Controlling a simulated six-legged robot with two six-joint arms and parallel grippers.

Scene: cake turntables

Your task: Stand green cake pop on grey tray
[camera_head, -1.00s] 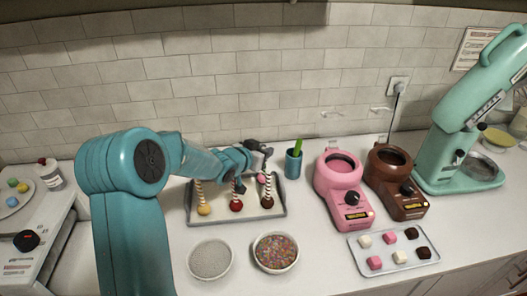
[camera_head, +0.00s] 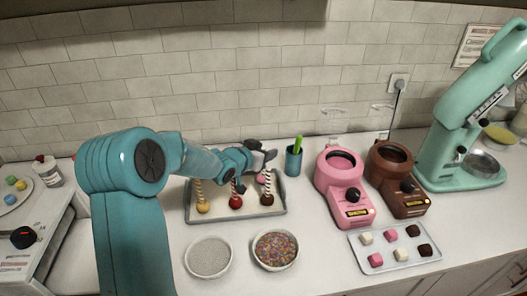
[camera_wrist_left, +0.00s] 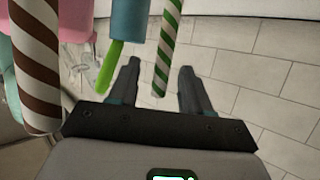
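The grey tray (camera_head: 222,218) lies on the counter and holds cake pops on striped sticks. A yellow pop (camera_head: 203,208), a red pop (camera_head: 236,202) and a brown pop (camera_head: 267,201) stand in its front row. A pink ball (camera_head: 262,179) shows behind them. My left gripper (camera_head: 268,155) is above the back of the tray. In the left wrist view my left gripper (camera_wrist_left: 160,78) has its fingers apart. A green-and-white striped stick (camera_wrist_left: 168,45) shows in line with the gap, without visible contact. The green cake pop's ball is not visible. My right gripper is out of view.
A teal cup (camera_head: 293,163) with a green utensil stands right of the tray. Bowls of white grains (camera_head: 209,257) and colourful sprinkles (camera_head: 276,251) are in front. Pink (camera_head: 342,187) and brown (camera_head: 396,180) melting pots stand farther right. A brown-striped stick (camera_wrist_left: 36,60) is close to the left gripper.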

